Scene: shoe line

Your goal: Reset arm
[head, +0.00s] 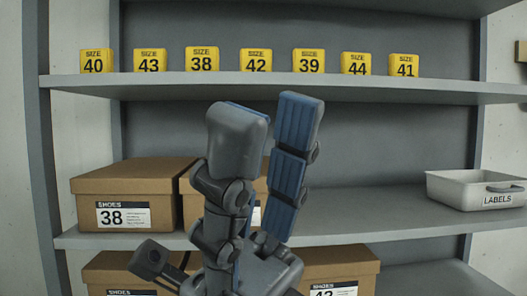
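My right gripper (270,116) stands upright in the middle of the head view, in front of the shelves. Its two fingers point up, with blue ribbed pads and a clear gap between them. It is open and nothing shows between the fingers. It hides part of a brown shoe box (190,209) on the middle shelf behind it. My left gripper does not show.
The upper shelf (290,86) carries a row of yellow size signs (202,59). A shoe box marked 38 (125,190) and a grey LABELS bin (445,190) stand on the middle shelf (390,205). More boxes (345,265) sit below. The middle shelf's right-centre is clear.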

